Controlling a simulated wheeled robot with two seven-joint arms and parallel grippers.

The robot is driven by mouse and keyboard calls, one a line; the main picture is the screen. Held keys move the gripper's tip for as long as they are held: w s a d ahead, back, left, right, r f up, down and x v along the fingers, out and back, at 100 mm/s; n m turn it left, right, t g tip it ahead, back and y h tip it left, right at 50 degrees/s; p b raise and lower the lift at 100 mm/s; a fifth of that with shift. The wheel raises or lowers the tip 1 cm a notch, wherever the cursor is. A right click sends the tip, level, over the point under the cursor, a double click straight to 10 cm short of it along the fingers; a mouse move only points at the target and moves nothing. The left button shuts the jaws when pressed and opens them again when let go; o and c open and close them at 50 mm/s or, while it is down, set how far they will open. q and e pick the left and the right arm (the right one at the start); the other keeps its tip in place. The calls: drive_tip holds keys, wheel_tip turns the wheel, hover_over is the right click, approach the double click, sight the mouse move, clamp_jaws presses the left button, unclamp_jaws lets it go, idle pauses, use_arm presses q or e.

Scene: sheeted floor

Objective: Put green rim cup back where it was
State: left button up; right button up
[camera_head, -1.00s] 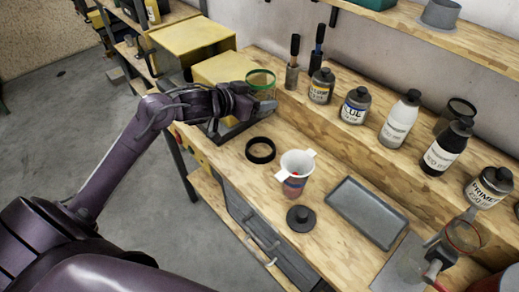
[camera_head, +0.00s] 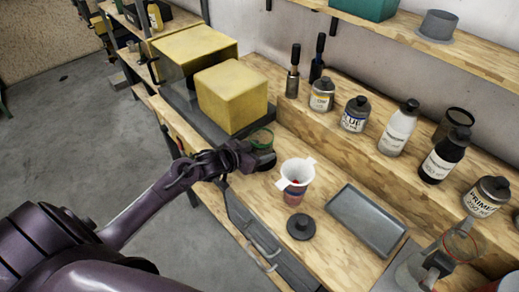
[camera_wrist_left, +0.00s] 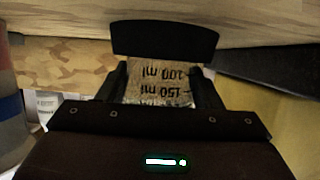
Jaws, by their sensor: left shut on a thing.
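The clear cup with the green rim (camera_head: 262,145) is upright near the left side of the bench, just left of the white funnel-topped cup. My left gripper (camera_head: 257,159) is shut on it below the rim. In the left wrist view the clear cup wall (camera_wrist_left: 160,80), with 100 and 150 ml marks, sits between both fingers. A dark curved band (camera_wrist_left: 165,40), likely the black ring, shows beyond the cup. The gripper hides the ring in the head view, so I cannot tell whether the cup is inside or above it. My right gripper is not in view.
A white-topped cup (camera_head: 297,173) with a red band stands close right of my left gripper. A black lid (camera_head: 301,226) and grey tray (camera_head: 367,219) lie nearby. Yellow blocks (camera_head: 232,97) stand behind left. Several bottles (camera_head: 398,127) line the raised back ledge.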

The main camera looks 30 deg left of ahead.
use_arm(q)
drive_tip(key=shift+f, duration=0.15)
drive_tip(key=o, duration=1.1)
drive_tip(key=shift+r, duration=0.2)
drive_tip(key=b+v, duration=0.1)
drive_tip(key=v, duration=0.9)
drive_tip(key=shift+s, duration=0.2)
drive_tip(key=shift+v, duration=0.8)
drive_tip(key=shift+a+r, duration=0.1)
